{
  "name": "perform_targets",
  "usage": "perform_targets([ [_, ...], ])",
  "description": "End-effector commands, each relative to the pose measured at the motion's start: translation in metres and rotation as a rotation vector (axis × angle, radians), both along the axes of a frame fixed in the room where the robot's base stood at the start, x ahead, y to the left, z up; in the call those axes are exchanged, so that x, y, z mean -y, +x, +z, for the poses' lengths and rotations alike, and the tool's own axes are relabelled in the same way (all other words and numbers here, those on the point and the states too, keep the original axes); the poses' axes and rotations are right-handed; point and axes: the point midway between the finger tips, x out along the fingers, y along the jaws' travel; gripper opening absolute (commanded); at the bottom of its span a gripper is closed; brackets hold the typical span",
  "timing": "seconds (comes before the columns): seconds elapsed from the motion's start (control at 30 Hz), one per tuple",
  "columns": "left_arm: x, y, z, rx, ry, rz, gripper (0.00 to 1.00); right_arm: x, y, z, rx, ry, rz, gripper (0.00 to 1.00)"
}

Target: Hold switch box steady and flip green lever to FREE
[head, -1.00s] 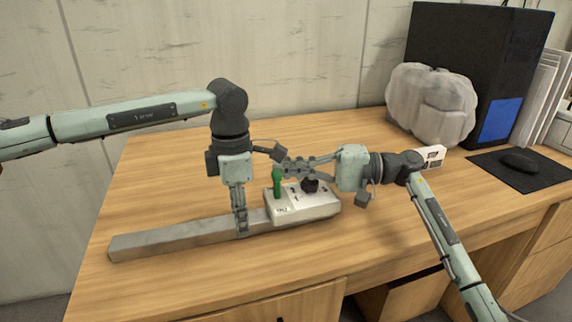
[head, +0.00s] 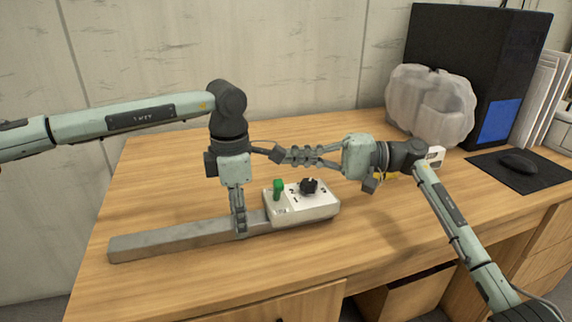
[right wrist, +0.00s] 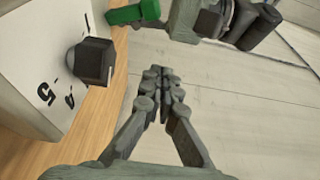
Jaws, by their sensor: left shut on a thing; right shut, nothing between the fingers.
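The white switch box (head: 318,207) sits at the right end of a long grey bar (head: 165,240) on the desk. Its green lever (head: 278,190) stands at the left of the top face, and a black knob (head: 309,186) is to its right. In the right wrist view, the lever (right wrist: 133,12) is at the top and the knob (right wrist: 90,62) at the left. My left gripper (head: 240,230) is shut on the grey bar, just left of the box. My right gripper (head: 283,155) is shut and empty, above and behind the box, apart from the lever. The lever's labels are too small to read.
A grey, lumpy translucent object (head: 430,105) stands at the back right before a black computer case (head: 480,60). A mouse (head: 518,162) lies on a dark mat (head: 530,172). The front and left of the desk are clear.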

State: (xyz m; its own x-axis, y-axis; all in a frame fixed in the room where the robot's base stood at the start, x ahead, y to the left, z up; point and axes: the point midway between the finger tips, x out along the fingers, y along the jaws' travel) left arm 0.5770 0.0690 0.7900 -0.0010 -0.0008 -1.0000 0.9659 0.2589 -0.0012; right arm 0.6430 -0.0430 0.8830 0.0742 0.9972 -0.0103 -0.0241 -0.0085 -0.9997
Motion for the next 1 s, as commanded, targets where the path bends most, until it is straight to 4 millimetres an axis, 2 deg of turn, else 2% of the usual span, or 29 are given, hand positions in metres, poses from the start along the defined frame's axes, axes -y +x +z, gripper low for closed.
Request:
perform_targets([
  [0.03, 0.0, 0.0, 0.0, 0.0, -0.001, 0.001, 0.0, 0.014, 0.0, -0.003, -0.001, -0.003, -0.003, 0.0],
  [0.1, 0.0, 0.0, 0.0, 0.0, -0.001, 0.001, 0.0, 0.029, -0.001, -0.005, -0.001, -0.001, -0.002, 0.0],
  [0.33, 0.0, 0.0, 0.0, 0.0, -0.001, 0.0, 0.0, 0.065, -0.003, -0.009, -0.001, 0.0, -0.001, 0.0],
  [0.5, 0.0, 0.0, 0.0, 0.0, -0.001, 0.0, 0.0, 0.074, -0.004, -0.01, 0.0, 0.001, 0.001, 0.0],
  [0.87, 0.0, 0.0, 0.0, 0.001, -0.002, 0.0, 0.0, 0.075, -0.004, -0.01, 0.001, 0.001, 0.001, 0.0],
  [0.9, 0.0, 0.0, 0.0, 0.001, -0.002, -0.001, 0.4, 0.075, -0.004, -0.01, 0.001, 0.001, 0.001, 0.0],
  [1.0, 0.001, 0.0, 0.0, 0.001, -0.002, 0.0, 0.52, 0.075, -0.004, -0.01, 0.001, 0.001, 0.001, 0.0],
])
